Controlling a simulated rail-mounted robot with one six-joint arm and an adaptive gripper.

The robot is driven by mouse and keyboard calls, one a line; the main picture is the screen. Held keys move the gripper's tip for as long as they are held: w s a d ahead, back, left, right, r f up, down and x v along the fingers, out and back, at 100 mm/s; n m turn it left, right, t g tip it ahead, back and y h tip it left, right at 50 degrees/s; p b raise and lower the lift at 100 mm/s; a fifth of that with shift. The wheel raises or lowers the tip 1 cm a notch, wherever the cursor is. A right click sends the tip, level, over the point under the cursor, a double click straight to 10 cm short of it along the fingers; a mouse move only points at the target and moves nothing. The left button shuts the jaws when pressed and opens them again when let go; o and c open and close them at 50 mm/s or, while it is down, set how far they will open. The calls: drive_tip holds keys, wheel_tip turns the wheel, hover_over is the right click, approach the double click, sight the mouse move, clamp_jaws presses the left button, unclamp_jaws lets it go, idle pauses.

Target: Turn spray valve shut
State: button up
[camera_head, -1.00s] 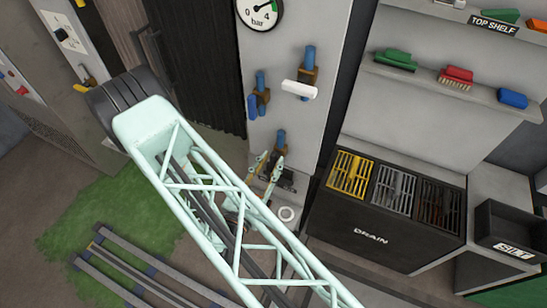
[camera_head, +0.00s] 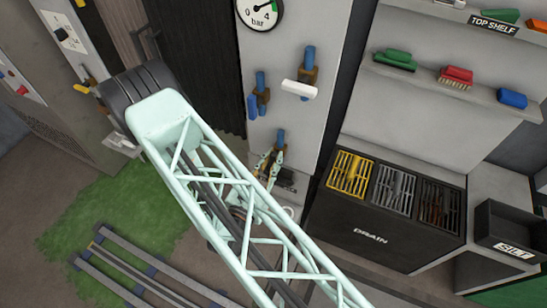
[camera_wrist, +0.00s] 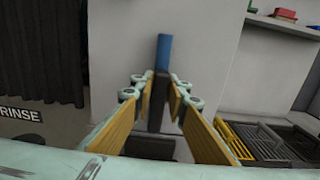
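Several valves sit on the grey panel below a pressure gauge (camera_head: 260,12). The lowest valve (camera_head: 281,137) has a blue pipe at its top, and its lower part is mostly hidden by my gripper. I cannot read which valve is the spray valve. My gripper (camera_head: 271,162) is at this lowest valve in the head view. In the wrist view my gripper (camera_wrist: 159,92) is open, with its yellow-padded fingers on either side of the valve's dark upright part (camera_wrist: 157,104). Gaps show between it and the pads. The blue pipe (camera_wrist: 164,50) rises behind the fingertips.
Above are a valve with a blue handle (camera_head: 253,106) and one with a white handle (camera_head: 299,89). A dark drain box (camera_head: 372,234) with grates stands right of the panel. A RINSE label (camera_wrist: 17,114) shows at left in the wrist view.

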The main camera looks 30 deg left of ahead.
drive_tip(key=shift+d+f+m+b, duration=0.1)
drive_tip(key=shift+m+b, duration=0.2)
drive_tip(key=shift+b, duration=0.1)
drive_tip(key=m+b, duration=0.5)
drive_tip(key=d+f+m+b, duration=0.1)
drive_tip(key=m+b, duration=0.5)
drive_tip(key=d+f+m+b, duration=0.1)
drive_tip(key=m+b, duration=0.4)
drive_tip(key=m, duration=0.1)
drive_tip(key=shift+w+d+f+b, duration=0.1)
drive_tip(key=shift+w+f+b, duration=0.15)
drive_tip(key=shift+b, duration=0.1)
idle(0.5)
idle(0.5)
drive_tip(key=o, duration=0.8)
drive_tip(key=shift+r, duration=0.1)
drive_tip(key=shift+s, duration=0.25)
